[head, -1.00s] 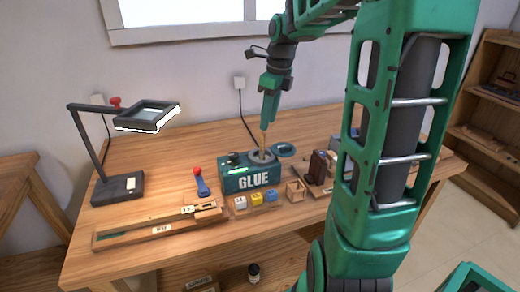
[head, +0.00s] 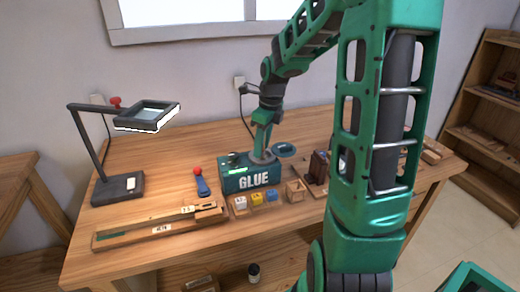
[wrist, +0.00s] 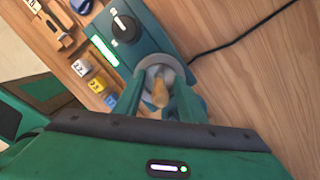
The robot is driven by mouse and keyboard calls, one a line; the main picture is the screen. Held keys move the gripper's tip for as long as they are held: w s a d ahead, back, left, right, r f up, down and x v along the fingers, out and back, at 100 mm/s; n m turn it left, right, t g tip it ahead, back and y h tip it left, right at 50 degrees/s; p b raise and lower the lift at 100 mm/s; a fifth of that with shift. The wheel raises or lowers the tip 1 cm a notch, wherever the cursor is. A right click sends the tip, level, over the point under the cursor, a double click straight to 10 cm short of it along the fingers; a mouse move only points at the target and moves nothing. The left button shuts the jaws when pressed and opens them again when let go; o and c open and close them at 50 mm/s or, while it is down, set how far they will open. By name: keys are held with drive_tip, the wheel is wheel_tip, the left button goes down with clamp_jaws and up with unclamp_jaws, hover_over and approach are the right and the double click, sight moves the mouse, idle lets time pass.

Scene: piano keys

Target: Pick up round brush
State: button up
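The round brush (wrist: 160,92) shows in the wrist view as a tan wooden handle, seen nearly end-on, standing in the round opening of the teal glue box (head: 252,180). Its lower end is hidden in the opening. My gripper (head: 260,151) is low over that opening in the head view, pointing down. In the wrist view its two green fingers stand apart on either side of the handle, with small gaps visible, so it is open around the brush. In the head view the brush is hidden by the gripper.
White, yellow and blue blocks (head: 257,199) sit in front of the glue box. A magnifier lamp (head: 118,185) stands left, a long wooden tray (head: 150,234) at the front left, a dark ring (head: 284,150) behind right. A cable (wrist: 235,42) lies behind the box.

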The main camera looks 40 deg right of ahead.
clamp_jaws()
